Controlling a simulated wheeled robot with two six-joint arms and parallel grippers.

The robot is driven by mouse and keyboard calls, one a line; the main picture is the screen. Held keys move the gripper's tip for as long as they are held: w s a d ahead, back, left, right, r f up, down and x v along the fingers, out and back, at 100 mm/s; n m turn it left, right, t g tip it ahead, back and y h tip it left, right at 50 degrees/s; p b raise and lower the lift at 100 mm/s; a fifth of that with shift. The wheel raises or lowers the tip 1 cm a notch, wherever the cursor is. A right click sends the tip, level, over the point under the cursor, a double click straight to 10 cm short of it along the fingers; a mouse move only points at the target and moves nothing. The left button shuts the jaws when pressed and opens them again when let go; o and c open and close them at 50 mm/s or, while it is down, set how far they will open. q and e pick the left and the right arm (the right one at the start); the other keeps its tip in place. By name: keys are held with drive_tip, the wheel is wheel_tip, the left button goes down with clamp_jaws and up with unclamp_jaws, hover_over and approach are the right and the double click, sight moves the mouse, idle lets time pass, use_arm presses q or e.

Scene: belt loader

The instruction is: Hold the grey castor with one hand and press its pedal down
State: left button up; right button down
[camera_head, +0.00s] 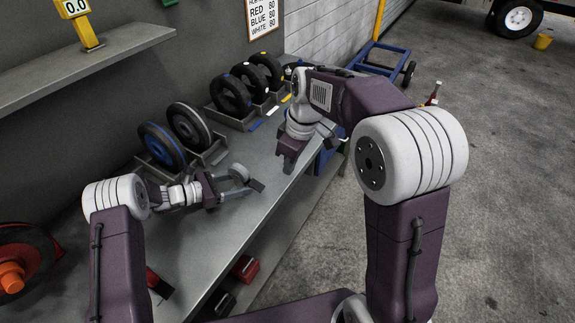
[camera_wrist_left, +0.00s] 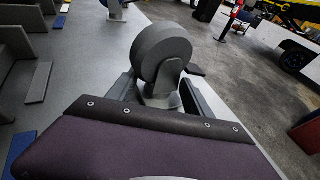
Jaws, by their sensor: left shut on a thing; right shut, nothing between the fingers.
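The grey castor (camera_head: 239,172) is at the workbench's front edge, its wheel up. In the left wrist view the castor (camera_wrist_left: 161,52) sits between the fingers of my left gripper (camera_wrist_left: 158,95), which is shut on its lower part. In the head view my left gripper (camera_head: 232,184) reaches it from the left. The dark pedal (camera_head: 257,185) sticks out to the right of the castor; it also shows in the left wrist view (camera_wrist_left: 195,70). My right gripper (camera_head: 290,161) is shut and empty, pointing down over the bench, farther back and apart from the castor.
Several black wheels stand in holders along the back of the grey workbench (camera_head: 200,255), two with the nearer holder (camera_head: 213,152). A shelf (camera_head: 85,62) hangs above. Bare bench surface lies between castor and holders.

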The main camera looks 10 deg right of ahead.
use_arm(q)
drive_tip(key=o, duration=1.1)
drive_tip(key=shift+c, duration=0.2)
